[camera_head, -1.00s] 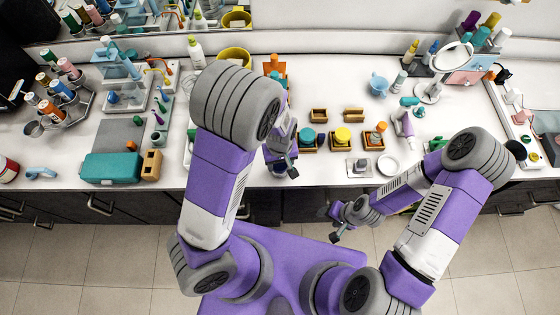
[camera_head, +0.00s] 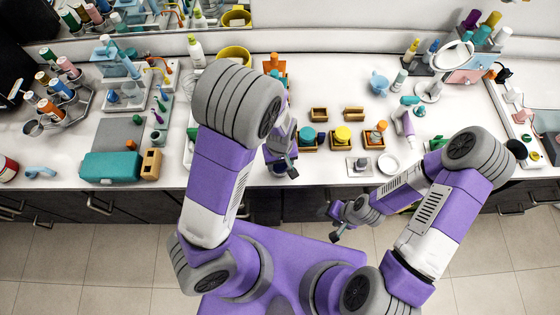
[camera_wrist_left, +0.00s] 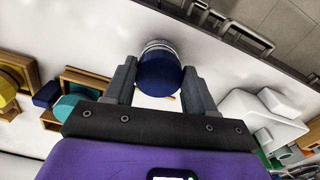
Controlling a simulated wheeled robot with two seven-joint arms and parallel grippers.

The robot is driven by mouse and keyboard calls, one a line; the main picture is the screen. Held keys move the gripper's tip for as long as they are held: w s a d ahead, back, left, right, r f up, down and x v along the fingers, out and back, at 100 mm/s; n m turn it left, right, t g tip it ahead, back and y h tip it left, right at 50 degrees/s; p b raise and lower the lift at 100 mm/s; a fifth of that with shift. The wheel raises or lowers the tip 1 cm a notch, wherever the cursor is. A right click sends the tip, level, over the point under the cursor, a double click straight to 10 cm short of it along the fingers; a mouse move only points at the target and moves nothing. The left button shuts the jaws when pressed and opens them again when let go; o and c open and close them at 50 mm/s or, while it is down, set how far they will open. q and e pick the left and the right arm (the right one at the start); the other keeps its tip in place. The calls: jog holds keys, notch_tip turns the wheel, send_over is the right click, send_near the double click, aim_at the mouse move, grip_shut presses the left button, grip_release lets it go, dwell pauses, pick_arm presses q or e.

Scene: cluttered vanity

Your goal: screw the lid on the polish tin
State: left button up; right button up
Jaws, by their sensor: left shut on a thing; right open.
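My left gripper (camera_head: 286,170) is low over the front of the counter, pointing down. In the left wrist view its fingers (camera_wrist_left: 160,88) are shut on a dark blue round lid (camera_wrist_left: 160,75). A pale, silvery tin rim (camera_wrist_left: 158,46) shows directly at the lid's far side, in line with it. I cannot tell whether the lid is seated or threaded on the tin. In the head view the gripper and arm hide most of the lid and tin. My right gripper (camera_head: 332,222) is open and empty, in front of the counter's edge, away from the tin.
Wooden boxes hold a yellow jar (camera_head: 343,134), a teal jar (camera_head: 307,134) and an orange-topped bottle (camera_head: 379,129) right of my left gripper. A white dish (camera_head: 388,163) lies near the front edge. A teal case (camera_head: 111,167) stands at left.

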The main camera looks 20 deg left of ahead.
pick_arm(q)
jog(key=shift+f+b, duration=0.3)
jog(key=shift+f, duration=0.35)
dwell(1.1)
jog(key=o, duration=0.4)
jog(key=c, duration=0.5)
jog(key=m, duration=0.4)
jog(key=shift+a+m, duration=0.1)
jog(key=shift+m, duration=0.2)
jog(key=shift+m, duration=0.6)
jog(key=m, duration=0.3)
jog(key=shift+a, duration=0.15)
